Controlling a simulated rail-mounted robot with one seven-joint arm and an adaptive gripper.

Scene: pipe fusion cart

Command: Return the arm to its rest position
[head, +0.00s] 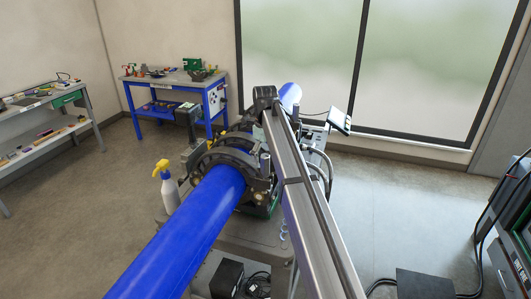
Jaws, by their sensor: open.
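I cannot make out my gripper in the head view, the only view given. A long blue pipe (185,238) runs from the bottom of the picture up into the dark ring clamps of the fusion machine (212,158). Another blue pipe end (289,93) shows beyond the clamps. A silver rail (290,165) runs along the right side of the machine and hides part of it. A dark block (265,94) is at the rail's far end.
A spray bottle with a yellow head (168,188) stands left of the pipe. A blue workbench (180,90) and a grey bench (45,128) hold tools. A tilted panel (340,120) stands right of the machine. A dark box (227,278) and cables lie below. Open floor (405,205) lies right.

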